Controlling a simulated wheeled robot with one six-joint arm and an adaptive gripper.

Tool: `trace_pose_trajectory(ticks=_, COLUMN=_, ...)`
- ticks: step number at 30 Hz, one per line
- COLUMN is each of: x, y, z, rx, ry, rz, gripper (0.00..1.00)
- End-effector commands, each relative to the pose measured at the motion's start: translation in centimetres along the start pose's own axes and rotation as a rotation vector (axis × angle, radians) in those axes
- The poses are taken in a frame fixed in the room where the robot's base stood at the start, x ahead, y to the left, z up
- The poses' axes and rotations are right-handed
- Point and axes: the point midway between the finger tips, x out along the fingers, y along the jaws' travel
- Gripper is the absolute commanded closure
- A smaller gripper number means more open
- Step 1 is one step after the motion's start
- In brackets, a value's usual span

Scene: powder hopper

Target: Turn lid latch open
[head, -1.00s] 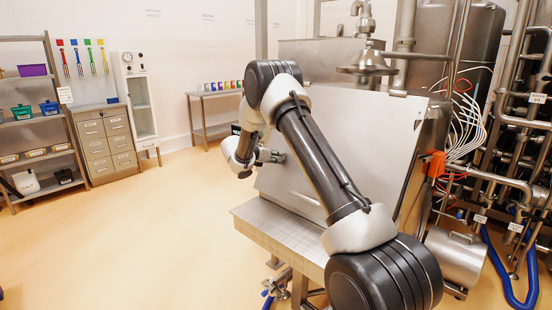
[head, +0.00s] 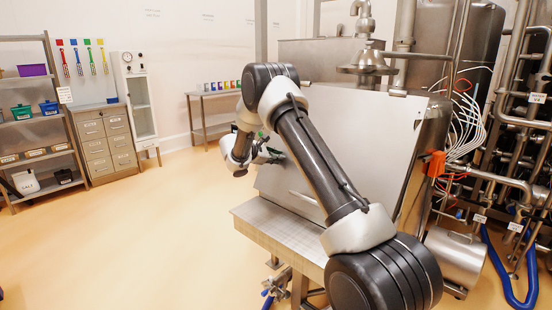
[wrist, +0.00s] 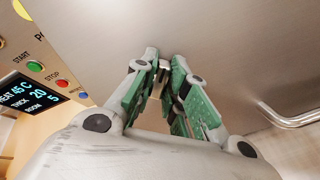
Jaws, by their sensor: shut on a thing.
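The lid latch (wrist: 160,65) is a small metal piece on the steel surface in the wrist view, mostly hidden between my fingertips. My gripper (wrist: 163,72) has grey fingers with green pads, and they are shut on the latch. In the head view my gripper (head: 272,156) is at the left part of the hopper's sloped steel front (head: 355,135); the latch cannot be made out there. How far the latch is turned cannot be told.
A control panel (wrist: 50,65) with a display and START and STOP buttons is close left of my fingers. A bar handle (wrist: 290,118) sticks out at the right. A steel ledge (head: 275,235) runs below the front. Open floor (head: 150,235) lies to the left.

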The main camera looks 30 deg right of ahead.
Motion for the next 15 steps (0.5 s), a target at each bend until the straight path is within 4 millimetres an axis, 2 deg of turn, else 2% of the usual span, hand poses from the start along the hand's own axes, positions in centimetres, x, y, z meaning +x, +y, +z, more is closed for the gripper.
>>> trace_pose_trajectory(ticks=15, x=-0.05, y=-0.12, z=-0.09, rx=0.484, ry=0.001, rz=-0.043, gripper=1.0)
